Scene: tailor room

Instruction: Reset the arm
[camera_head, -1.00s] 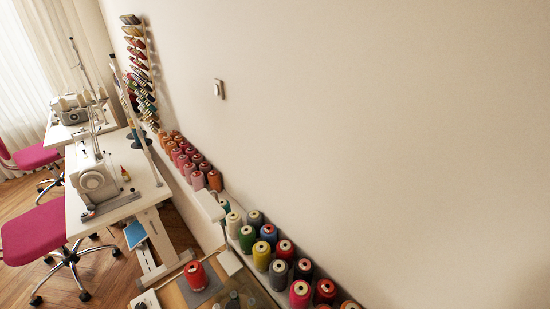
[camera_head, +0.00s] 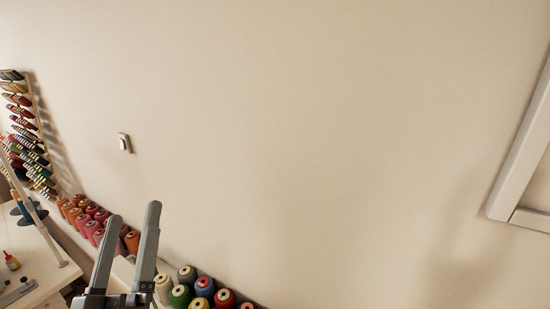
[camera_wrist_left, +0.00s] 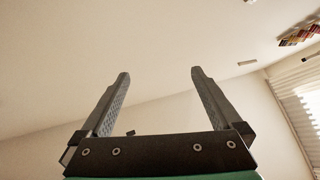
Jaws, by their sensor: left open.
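My left gripper (camera_head: 130,215) rises from the bottom of the head view, left of the middle, with its two grey fingers pointing up. Its fingers are apart with nothing between them. In the left wrist view the left gripper (camera_wrist_left: 158,75) also shows open and empty, against pale wall and ceiling. It hides part of the rows of thread spools behind it. My right gripper is not in view.
Red and orange spools (camera_head: 87,218) and mixed-colour spools (camera_head: 203,287) line the wall's foot. A spool rack (camera_head: 27,130) hangs at the left. A white table (camera_head: 40,278) is at lower left, and a pale frame (camera_head: 515,175) at the right.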

